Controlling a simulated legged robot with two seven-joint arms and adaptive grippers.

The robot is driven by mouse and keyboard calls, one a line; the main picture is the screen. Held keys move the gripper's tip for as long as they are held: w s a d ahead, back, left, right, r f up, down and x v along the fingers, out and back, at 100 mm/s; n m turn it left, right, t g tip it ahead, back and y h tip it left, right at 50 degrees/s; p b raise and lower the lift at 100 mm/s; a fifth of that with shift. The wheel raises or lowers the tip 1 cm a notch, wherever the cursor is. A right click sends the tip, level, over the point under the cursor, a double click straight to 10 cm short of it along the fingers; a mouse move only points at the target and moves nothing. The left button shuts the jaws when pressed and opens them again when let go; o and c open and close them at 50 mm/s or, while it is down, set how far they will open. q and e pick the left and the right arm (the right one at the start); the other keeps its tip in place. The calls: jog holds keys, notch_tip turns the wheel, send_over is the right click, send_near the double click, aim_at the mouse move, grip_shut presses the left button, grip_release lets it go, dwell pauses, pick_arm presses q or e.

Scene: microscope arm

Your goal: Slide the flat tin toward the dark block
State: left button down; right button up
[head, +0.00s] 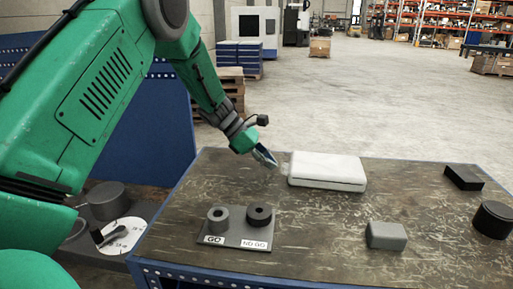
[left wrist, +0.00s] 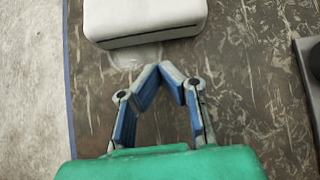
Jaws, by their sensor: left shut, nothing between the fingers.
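The flat tin (head: 327,168) is a pale, rounded box lying on the workbench near its far edge. It also shows at the top of the left wrist view (left wrist: 145,18). The dark block (head: 463,178) is a low black box at the far right of the bench, with bare bench between it and the tin. My left gripper (head: 270,161) is just left of the tin's left end; its blue-padded fingertips (left wrist: 162,70) meet, with nothing held. A small gap shows between the fingertips and the tin. My right gripper is out of view.
A grey plate (head: 236,236) marked GO and NO GO holds two ring-like pieces at the front left. A grey block (head: 386,236) sits front right, and a black cylinder (head: 493,219) is at the right edge. The bench middle is clear.

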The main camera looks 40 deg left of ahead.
pick_arm(q)
jog(key=shift+w+d+r+p, duration=0.1)
jog(key=shift+w+d+p, duration=0.1)
jog(key=shift+w+d, duration=0.35)
jog(key=shift+w+d+r+p, duration=0.15)
jog(key=shift+w+d, duration=0.1)
jog(key=shift+d, duration=0.45)
jog(key=shift+w+f, duration=0.1)
jog(key=shift+w, duration=0.05)
jog(key=shift+a, duration=0.1)
